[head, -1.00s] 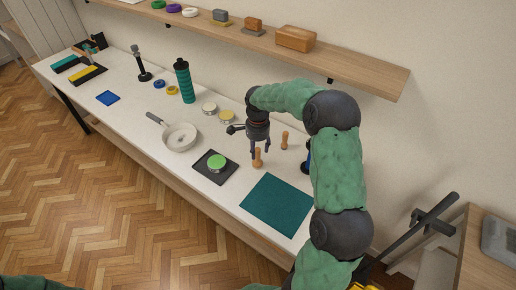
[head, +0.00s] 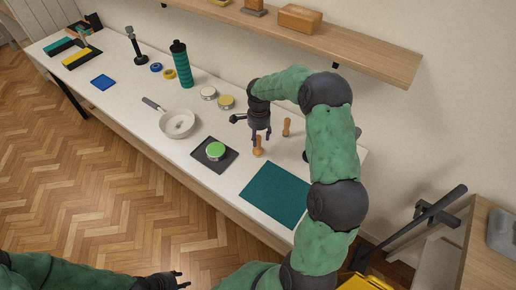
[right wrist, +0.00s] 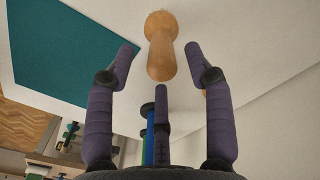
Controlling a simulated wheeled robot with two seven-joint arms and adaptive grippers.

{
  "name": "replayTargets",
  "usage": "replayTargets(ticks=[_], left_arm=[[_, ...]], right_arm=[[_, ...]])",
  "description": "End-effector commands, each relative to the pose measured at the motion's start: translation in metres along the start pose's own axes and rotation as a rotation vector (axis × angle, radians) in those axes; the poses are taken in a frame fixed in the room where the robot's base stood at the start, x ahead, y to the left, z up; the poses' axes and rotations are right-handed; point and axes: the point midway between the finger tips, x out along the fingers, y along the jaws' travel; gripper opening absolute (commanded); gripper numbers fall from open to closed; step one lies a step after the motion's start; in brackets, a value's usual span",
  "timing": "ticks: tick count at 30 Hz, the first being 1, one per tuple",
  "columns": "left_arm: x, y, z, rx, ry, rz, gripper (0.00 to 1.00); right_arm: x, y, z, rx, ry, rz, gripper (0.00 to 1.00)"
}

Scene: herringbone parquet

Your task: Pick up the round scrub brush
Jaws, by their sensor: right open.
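A round-headed wooden piece with a handle (head: 258,148) stands on the white table, left of a similar wooden piece (head: 286,127). I see no bristles, so I cannot tell for sure which is the round scrub brush. My right gripper (head: 261,139) is open just above the nearer wooden piece. In the right wrist view this piece (right wrist: 161,30) lies between and just beyond the spread fingertips, with no clear contact. My left gripper (head: 183,279) is low in the head view, off the table above the floor, with its fingers apart and empty.
A teal mat (head: 275,194) lies in front of the right gripper. A teal bottle (head: 182,64) stands farther back. A wooden shelf (head: 375,57) overhangs the table's back.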

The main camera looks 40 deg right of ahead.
Motion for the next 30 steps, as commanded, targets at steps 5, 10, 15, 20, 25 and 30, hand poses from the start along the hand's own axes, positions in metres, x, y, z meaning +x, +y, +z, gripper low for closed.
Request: replayTargets(ticks=[5, 10, 15, 20, 25, 30], left_arm=[[0.007, -0.003, 0.000, 0.000, 0.000, 0.000, 0.40], [0.008, -0.003, 0.000, 0.000, 0.000, 0.000, 0.40], [0.008, -0.003, 0.000, 0.000, 0.000, 0.000, 0.40], [0.008, -0.003, 0.000, 0.000, 0.000, 0.000, 0.40], [0.008, -0.003, 0.000, 0.000, 0.000, 0.000, 0.40], [0.008, -0.003, 0.000, 0.000, 0.000, 0.000, 0.40]], right_arm=[[0.029, -0.002, 0.001, 0.000, -0.001, 0.004, 0.53], [0.036, -0.002, 0.001, 0.000, 0.000, 0.002, 0.53], [0.035, -0.003, 0.001, 0.000, 0.000, 0.001, 0.45], [0.035, -0.003, 0.001, 0.000, 0.000, 0.001, 0.00], [0.035, -0.003, 0.001, 0.000, 0.000, 0.001, 0.00], [0.034, -0.003, 0.001, 0.000, 0.000, 0.001, 0.00]])
